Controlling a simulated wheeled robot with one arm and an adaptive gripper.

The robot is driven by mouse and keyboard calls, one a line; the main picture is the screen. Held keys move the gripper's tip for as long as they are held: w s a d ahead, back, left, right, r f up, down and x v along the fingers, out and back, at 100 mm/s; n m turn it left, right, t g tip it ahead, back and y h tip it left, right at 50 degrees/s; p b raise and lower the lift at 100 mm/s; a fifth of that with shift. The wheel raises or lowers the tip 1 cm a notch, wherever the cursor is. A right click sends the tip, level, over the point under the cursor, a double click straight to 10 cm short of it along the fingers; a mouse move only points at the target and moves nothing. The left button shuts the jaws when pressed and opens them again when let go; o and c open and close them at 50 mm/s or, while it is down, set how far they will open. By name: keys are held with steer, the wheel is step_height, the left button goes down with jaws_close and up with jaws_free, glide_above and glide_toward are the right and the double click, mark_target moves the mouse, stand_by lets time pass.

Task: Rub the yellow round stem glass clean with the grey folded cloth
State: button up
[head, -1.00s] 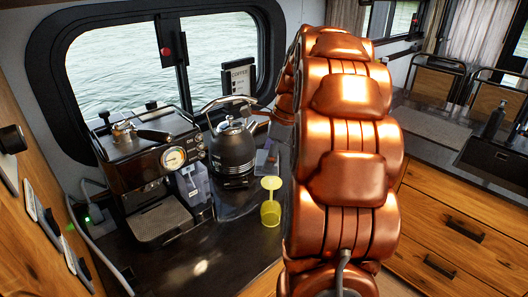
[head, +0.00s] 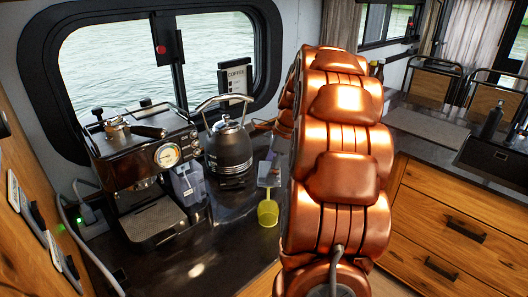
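The yellow stem glass (head: 268,213) stands on the dark counter, just left of my arm. Its yellow bowl shape shows at the bottom. Its upper part is covered by a small pale grey piece (head: 269,174). This piece looks like the grey folded cloth, but it is too small to be sure. Whether it touches the glass or hangs in front of it cannot be told. My copper-coloured arm fills the middle of the view and hides my gripper, so what it holds does not show.
A black kettle (head: 229,153) stands close behind and left of the glass. A coffee machine (head: 143,165) is further left, under the window. Bare dark counter (head: 205,262) lies in front of them. Wooden drawers (head: 455,235) and a sink (head: 490,158) are at the right.

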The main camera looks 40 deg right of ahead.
mark_target(262, 173)
steer(key=shift+d, duration=0.7)
steer(key=shift+d+f+b, duration=0.1)
steer(key=shift+d+b, duration=0.2)
steer(key=shift+d, duration=0.05)
steer(key=shift+a+f, duration=0.2)
steer(key=shift+a, duration=0.35)
steer(key=shift+a+f, duration=0.15)
steer(key=shift+a, duration=0.7)
steer(key=shift+s+a, duration=0.15)
steer(key=shift+a, duration=0.7)
step_height(262, 173, up, 3)
steer(key=shift+r+p, duration=0.1)
steer(key=shift+p, duration=0.85)
steer(key=shift+r+p, duration=1.25)
steer(key=shift+r, duration=1.15)
